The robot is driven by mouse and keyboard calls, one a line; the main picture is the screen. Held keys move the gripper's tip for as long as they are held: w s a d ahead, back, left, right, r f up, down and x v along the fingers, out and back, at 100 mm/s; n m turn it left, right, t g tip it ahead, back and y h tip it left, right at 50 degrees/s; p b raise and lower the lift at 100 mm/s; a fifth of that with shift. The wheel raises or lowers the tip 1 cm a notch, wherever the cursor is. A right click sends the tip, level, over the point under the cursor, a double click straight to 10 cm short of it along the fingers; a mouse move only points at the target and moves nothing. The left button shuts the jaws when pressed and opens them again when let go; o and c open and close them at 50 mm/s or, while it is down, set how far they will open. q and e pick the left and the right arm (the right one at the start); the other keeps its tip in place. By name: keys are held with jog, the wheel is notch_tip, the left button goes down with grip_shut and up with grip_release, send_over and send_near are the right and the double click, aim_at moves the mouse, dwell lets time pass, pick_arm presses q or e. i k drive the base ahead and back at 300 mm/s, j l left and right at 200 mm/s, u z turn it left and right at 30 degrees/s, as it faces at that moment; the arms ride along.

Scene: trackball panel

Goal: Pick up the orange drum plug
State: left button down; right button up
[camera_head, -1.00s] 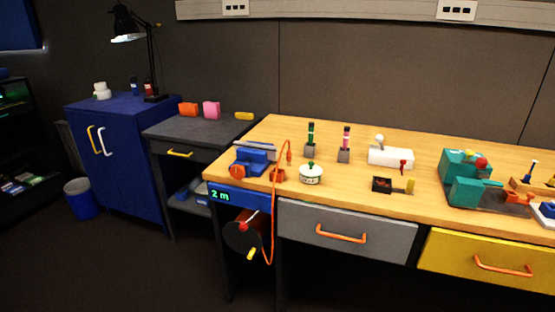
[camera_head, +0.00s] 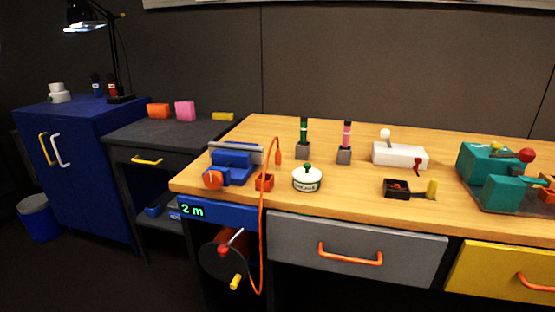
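The orange plug (camera_head: 278,151) is at the upper end of an orange cable (camera_head: 262,238), just right of the blue device on the wooden bench. The cable runs down over the bench's front edge to a dark cable drum (camera_head: 222,257) below, with a red-knobbed crank and a yellow handle. A small orange block (camera_head: 264,182) sits at the bench edge beside the cable; whether it touches the cable is unclear. Neither of my grippers is in view.
The wooden bench (camera_head: 350,206) holds a blue vise-like device (camera_head: 231,165), a white pot (camera_head: 307,179), green and pink markers in blocks, a white box (camera_head: 399,155), a black tray (camera_head: 397,188) and a teal machine (camera_head: 490,175). Drawer handles (camera_head: 350,254) stick out in front.

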aim_at(278, 154)
jog(key=i+j, duration=0.15)
jog(key=j, duration=0.25)
jog(key=i+j, duration=0.2)
jog(key=j, duration=0.15)
jog(key=i+j, duration=0.15)
jog(key=j, duration=0.25)
jog(key=j+z, duration=0.1)
jog(key=z, duration=0.25)
jog(key=i+j+z, duration=0.1)
jog(key=z, duration=0.3)
jog(key=j+z, duration=0.2)
jog(key=z, duration=0.15)
